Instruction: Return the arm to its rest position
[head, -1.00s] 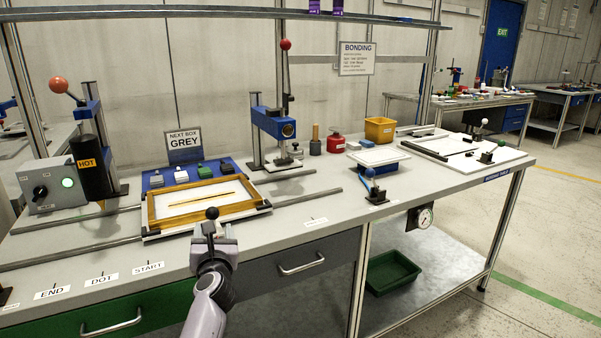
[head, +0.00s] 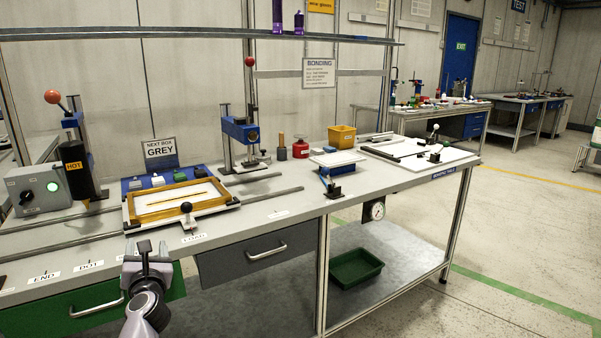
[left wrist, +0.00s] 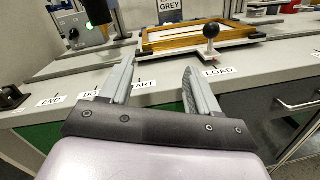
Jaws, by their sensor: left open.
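My left gripper (head: 147,250) is open and empty in front of the bench's front edge, by the START label. In the left wrist view its two fingers (left wrist: 158,75) stand apart with nothing between them. A black ball knob (head: 186,208) stands on the front of the tray with the wooden frame (head: 180,199), behind the LOAD label (head: 194,238). The knob also shows in the left wrist view (left wrist: 211,30), to the right of the fingers and apart from them. My right gripper is not in view.
The bench front has a green drawer (head: 80,306) and a grey drawer (head: 240,257) with handles close to my left arm. The HOT press (head: 75,160) and a blue press (head: 240,132) stand behind. A green bin (head: 355,267) sits on the lower shelf. The floor at right is clear.

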